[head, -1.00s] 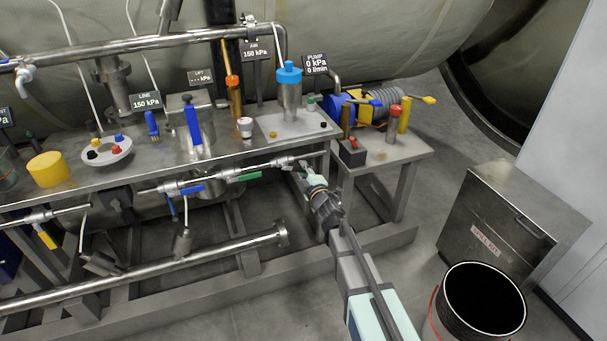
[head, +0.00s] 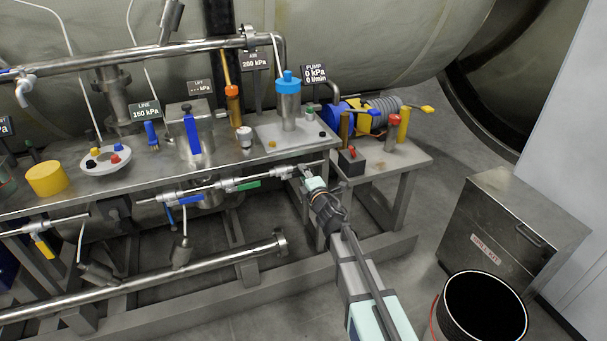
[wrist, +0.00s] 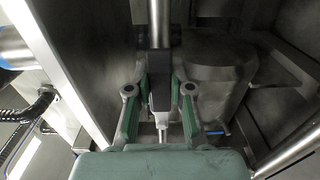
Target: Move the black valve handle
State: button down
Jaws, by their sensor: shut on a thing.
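The black valve handle (wrist: 161,80) shows in the wrist view as a dark block between my green finger pads, at the end of a bare metal pipe. My gripper (wrist: 159,98) is shut on it, one finger on each side. In the head view my gripper (head: 306,171) is at the right end of the valve line, just below the bench's front edge. The handle cannot be made out in the head view, where my gripper covers that spot.
The valve line carries a green lever (head: 243,185) and a blue lever (head: 184,199) left of my gripper. The steel bench (head: 220,166) is close above. A pump table (head: 385,160) stands to the right. A black bucket (head: 482,306) and steel cabinet (head: 505,232) stand on the floor.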

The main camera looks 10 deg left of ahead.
jog(key=shift+w, duration=0.1)
jog(key=c, duration=1)
grip_release()
jog(key=v, duration=1.2)
